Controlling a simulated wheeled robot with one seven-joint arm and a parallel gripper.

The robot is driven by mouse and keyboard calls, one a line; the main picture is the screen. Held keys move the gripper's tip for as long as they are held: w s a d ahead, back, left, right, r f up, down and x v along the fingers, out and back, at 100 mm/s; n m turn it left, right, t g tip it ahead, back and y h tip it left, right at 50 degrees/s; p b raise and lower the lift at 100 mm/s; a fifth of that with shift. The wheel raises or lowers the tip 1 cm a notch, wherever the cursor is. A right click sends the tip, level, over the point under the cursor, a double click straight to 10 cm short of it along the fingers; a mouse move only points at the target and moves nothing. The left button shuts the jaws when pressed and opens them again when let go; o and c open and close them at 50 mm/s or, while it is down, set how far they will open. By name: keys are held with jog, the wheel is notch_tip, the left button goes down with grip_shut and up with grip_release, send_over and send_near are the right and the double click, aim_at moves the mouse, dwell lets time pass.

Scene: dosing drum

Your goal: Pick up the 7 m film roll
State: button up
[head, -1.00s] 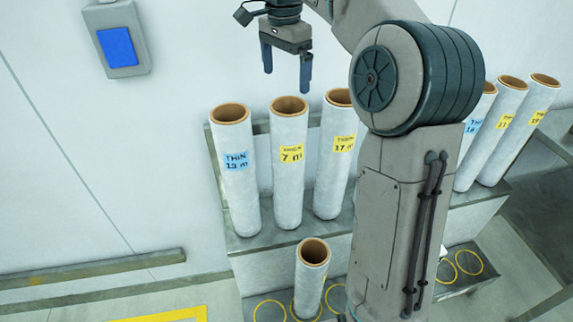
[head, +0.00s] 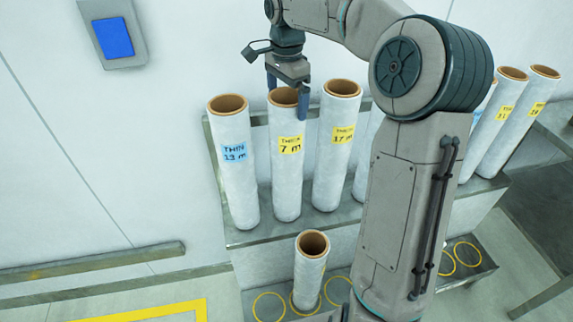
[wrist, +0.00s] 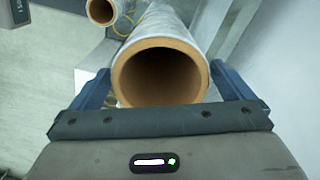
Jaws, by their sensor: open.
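The 7 m film roll (head: 287,185) stands upright on the metal shelf, with a yellow label reading 7 m. Its open brown core end faces up. My gripper (head: 287,107) is open at the top of this roll, with one finger on each side of it in the head view. In the wrist view the roll's round end (wrist: 160,72) lies between the two blue fingers of my gripper (wrist: 160,88). I cannot tell whether the fingers touch it.
The blue-labelled 13 m roll (head: 234,170) stands close on the left and the yellow-labelled 17 m roll (head: 334,150) close on the right. A shorter roll (head: 309,275) stands on the lower step (head: 250,292), among yellow rings. More rolls (head: 500,120) stand further right.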

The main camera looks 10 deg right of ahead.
jog(key=shift+f, duration=1.25)
jog(key=c, duration=1.9)
jog(key=shift+r, duration=0.1)
jog(key=shift+r, duration=0.1)
